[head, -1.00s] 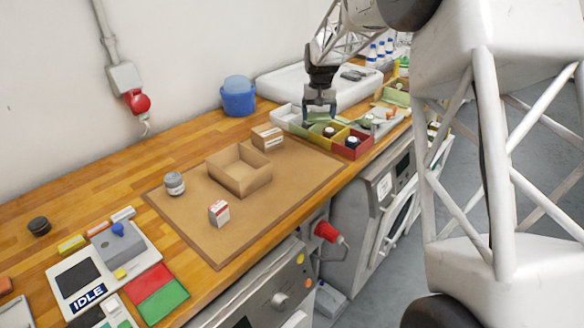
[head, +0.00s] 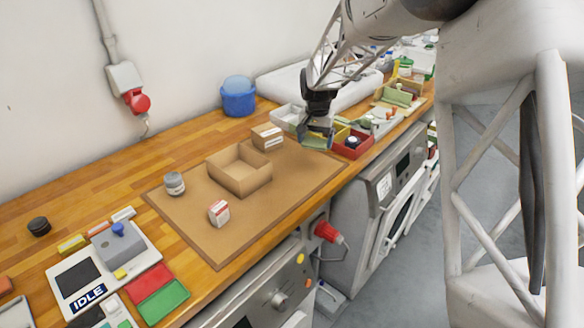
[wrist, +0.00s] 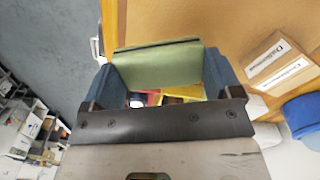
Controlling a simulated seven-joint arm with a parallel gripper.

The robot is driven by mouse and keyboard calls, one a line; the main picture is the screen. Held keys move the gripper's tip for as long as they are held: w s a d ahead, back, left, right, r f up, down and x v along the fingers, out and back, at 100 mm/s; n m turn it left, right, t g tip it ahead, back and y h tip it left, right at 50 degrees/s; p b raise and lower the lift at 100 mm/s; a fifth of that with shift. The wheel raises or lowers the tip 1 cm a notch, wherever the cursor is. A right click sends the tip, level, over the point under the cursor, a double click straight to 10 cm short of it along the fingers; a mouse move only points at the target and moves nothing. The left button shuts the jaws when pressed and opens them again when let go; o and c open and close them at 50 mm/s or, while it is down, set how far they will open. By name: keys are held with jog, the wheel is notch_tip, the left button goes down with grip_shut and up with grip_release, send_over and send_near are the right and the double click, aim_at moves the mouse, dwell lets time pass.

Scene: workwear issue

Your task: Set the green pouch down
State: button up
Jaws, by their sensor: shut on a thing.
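The green pouch (wrist: 158,66) is held between the two blue-grey fingers of my gripper (wrist: 163,78) in the wrist view. Its flat face spans the gap between the fingers. In the head view my gripper (head: 317,134) hangs above the far end of the brown mat, in front of the coloured bins, and the pouch (head: 315,144) shows only as a small green patch at the fingertips. I cannot tell its exact height above the bench.
A brown mat (head: 215,232) bears an open cardboard box (head: 240,187), a grey-lidded jar (head: 174,184) and a small red-white carton (head: 219,213). A labelled box (head: 267,137) stands near the mat's back edge. A red bin (head: 352,147) is right of my gripper. The mat's right part is clear.

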jog(key=s+a+f+m, duration=0.1)
jog(key=s, duration=0.3)
jog(key=s+a+f+m, duration=0.2)
jog(key=s, duration=0.2)
jog(key=s+a+f+m, duration=0.1)
jog(key=s+f, duration=0.1)
jog(key=s, duration=0.2)
jog(key=shift+a+f+m, duration=0.25)
jog(key=shift+a+m, duration=0.05)
jog(key=shift+m, duration=0.1)
jog(key=shift+w, duration=0.1)
send_over(292, 167)
jog(key=shift+w+f, duration=0.1)
jog(key=shift+f, duration=0.6)
jog(key=shift+f, duration=1.75)
jog(key=shift+f, duration=0.1)
jog(key=o, duration=0.7)
jog(key=shift+o, duration=0.2)
